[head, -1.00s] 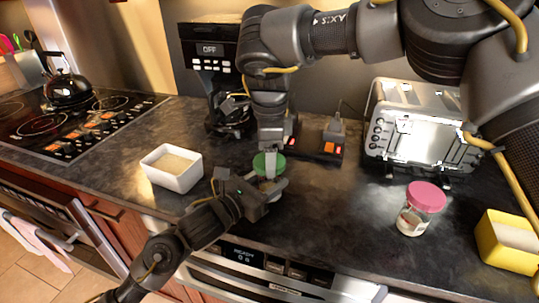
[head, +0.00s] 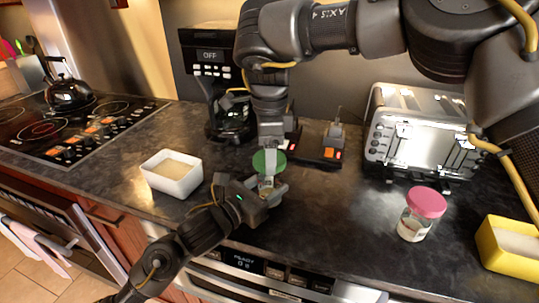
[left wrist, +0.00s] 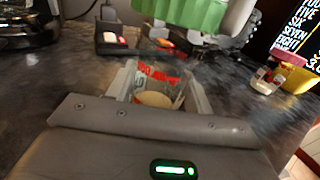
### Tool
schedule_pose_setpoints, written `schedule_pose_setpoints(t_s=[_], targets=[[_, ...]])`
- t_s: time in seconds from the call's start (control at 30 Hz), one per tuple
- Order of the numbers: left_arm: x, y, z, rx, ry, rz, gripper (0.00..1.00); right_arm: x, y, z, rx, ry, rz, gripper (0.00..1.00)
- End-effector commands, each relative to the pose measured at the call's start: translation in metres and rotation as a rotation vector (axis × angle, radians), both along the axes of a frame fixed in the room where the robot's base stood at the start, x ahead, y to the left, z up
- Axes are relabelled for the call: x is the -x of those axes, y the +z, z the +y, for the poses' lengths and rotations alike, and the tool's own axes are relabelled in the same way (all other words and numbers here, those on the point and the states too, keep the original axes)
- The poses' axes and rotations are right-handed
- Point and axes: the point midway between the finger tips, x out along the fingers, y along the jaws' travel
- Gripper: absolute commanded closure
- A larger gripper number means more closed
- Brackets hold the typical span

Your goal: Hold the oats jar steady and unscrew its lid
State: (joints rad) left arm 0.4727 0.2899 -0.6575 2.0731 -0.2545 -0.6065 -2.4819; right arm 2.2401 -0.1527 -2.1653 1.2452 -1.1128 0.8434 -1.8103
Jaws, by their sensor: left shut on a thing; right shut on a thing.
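The oats jar (left wrist: 157,84) is clear glass with red lettering and pale contents at its bottom. It stands upright between the fingers of my left gripper (head: 273,191), which is shut on it, near the counter's front edge. The green lid (head: 264,162) is gripped from above by my right gripper (head: 269,153). In the left wrist view the ribbed lid (left wrist: 178,14) is above the jar, with background showing between them, so it looks apart from the jar. The jar is mostly hidden by my gripper in the head view.
A white square container (head: 160,184) stands left of the jar. A pink-lidded jar (head: 424,206) and a yellow container (head: 500,252) stand at the right. A toaster (head: 420,130), coffee machine (head: 210,60) and a dark box with lit switches (head: 325,156) line the back.

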Motion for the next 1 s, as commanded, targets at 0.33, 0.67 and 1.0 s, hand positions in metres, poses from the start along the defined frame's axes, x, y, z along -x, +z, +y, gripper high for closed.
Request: schedule_pose_setpoints(t_s=[0.33,0.67,1.0], targets=[[0.0,-0.001,0.0,-0.002,0.0,0.002,1.0,0.0,0.007,0.0,0.0,-0.001,-0.001,0.67],[0.0,-0.002,0.0,-0.002,0.0,0.002,1.0,0.0,0.039,0.0,0.001,0.0,0.0,0.67],[0.0,-0.001,0.0,-0.002,0.0,0.002,0.33,0.0,0.04,0.0,0.0,0.0,0.0,0.67]])
